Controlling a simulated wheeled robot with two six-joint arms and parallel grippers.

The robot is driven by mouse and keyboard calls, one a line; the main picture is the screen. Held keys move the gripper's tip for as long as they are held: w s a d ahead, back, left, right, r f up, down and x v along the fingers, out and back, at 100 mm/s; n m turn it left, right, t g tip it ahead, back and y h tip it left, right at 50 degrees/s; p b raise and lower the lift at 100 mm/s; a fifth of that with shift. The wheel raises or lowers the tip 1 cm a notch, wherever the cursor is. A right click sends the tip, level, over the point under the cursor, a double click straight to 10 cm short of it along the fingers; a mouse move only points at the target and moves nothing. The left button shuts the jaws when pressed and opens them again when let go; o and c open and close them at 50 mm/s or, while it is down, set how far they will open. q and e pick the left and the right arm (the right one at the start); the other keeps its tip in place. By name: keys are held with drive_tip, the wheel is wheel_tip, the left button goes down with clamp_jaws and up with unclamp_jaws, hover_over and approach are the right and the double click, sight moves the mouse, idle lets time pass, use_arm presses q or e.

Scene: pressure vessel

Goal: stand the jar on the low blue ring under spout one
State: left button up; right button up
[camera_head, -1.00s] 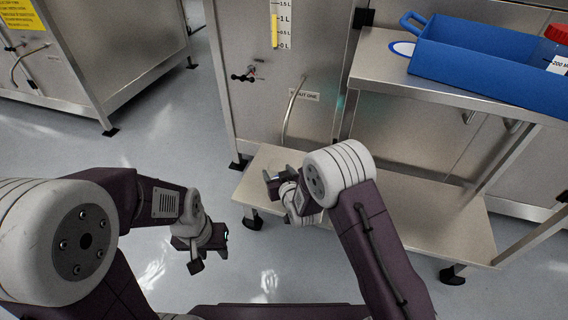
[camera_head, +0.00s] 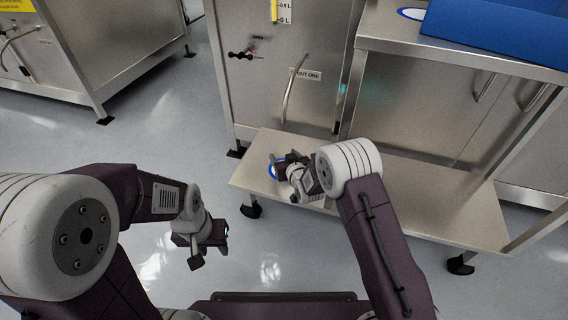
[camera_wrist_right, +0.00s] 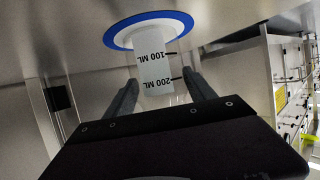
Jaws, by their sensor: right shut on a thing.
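The jar (camera_wrist_right: 155,72) is a pale, translucent cylinder marked 100 ML and 200 ML. In the right wrist view, which is upside down, its base overlaps the white middle of the blue ring (camera_wrist_right: 116,38); I cannot tell whether it touches. My right gripper (camera_wrist_right: 160,88) has a finger on each side of the jar and is shut on it. In the head view the right gripper (camera_head: 283,166) is over the low shelf, mostly covering the jar, and the blue ring (camera_head: 272,171) partly shows. Spout one (camera_head: 289,98) is the bent pipe behind. My left gripper (camera_head: 212,248) is open and empty.
The low steel shelf (camera_head: 420,205) is clear to the right. A higher steel shelf (camera_head: 450,52) with a blue tray (camera_head: 500,28) overhangs at the right.

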drive_tip(key=shift+r, duration=0.2)
drive_tip(key=shift+f, duration=0.15)
drive_tip(key=o, duration=1.5)
drive_tip(key=shift+c, duration=0.2)
drive_tip(key=shift+r+p, duration=0.2)
drive_tip(key=shift+p, duration=0.1)
drive_tip(key=p+v, duration=0.2)
drive_tip(key=shift+s+d+r, duration=0.1)
drive_tip(key=shift+s+r, duration=0.2)
drive_tip(key=shift+r, duration=0.05)
drive_tip(key=b+v, duration=0.5)
drive_tip(key=v, duration=0.4)
drive_tip(key=shift+s+f, duration=0.2)
